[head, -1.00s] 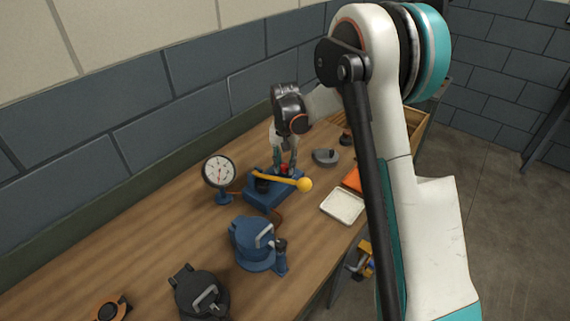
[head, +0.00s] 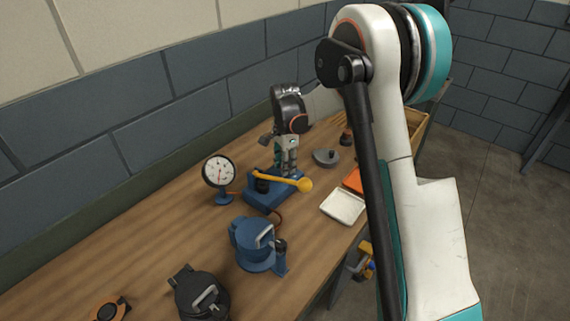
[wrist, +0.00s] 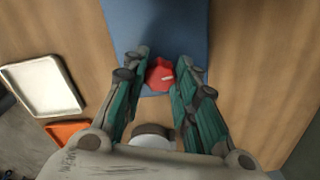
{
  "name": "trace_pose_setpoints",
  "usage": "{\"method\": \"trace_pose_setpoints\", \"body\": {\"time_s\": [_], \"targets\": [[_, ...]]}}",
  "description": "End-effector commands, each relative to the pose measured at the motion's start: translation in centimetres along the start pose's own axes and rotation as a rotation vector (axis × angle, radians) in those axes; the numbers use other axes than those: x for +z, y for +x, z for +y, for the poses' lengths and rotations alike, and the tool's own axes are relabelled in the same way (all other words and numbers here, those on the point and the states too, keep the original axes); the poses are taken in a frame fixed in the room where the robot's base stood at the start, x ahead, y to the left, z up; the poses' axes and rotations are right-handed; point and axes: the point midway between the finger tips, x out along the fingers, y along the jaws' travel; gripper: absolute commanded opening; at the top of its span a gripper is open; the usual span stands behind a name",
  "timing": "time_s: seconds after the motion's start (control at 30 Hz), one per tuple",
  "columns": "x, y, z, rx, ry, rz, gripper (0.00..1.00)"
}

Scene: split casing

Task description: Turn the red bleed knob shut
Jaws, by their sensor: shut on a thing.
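The red bleed knob (wrist: 160,75) sits on the blue pump base (wrist: 160,22) and shows between the fingertips in the wrist view. A small pale mark lies on its right side. My gripper (wrist: 161,62) points down with one finger on each side of the knob and is shut on it. In the head view my gripper (head: 287,172) stands over the far end of the blue pump base (head: 262,201), behind the yellow-handled lever (head: 282,180). The fingers hide the knob there.
A pressure gauge (head: 219,172) stands left of the pump. A blue casing (head: 256,245) and a black casing (head: 200,293) are nearer. A white tray (head: 343,207), an orange tray (head: 353,181) and a grey part (head: 325,157) lie to the right. Bare wood is at left.

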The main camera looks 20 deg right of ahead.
Motion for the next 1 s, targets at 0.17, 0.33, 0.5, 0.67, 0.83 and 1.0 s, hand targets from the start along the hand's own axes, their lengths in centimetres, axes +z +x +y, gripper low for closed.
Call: {"method": "trace_pose_setpoints", "body": {"time_s": [0.17,0.33,0.5,0.67,0.83,1.0], "targets": [[0.03,-0.04,-0.07,-0.001,0.066,0.0,0.03],[0.03,-0.04,-0.08,-0.002,0.098,0.0,0.03],[0.03,-0.04,-0.08,-0.002,0.106,0.0,0.03],[0.04,-0.04,-0.09,-0.002,0.106,-0.001,0.03],[0.05,-0.04,-0.09,-0.002,0.106,-0.001,0.38],[0.03,-0.02,-0.06,-0.001,0.105,0.0,0.48]]}}
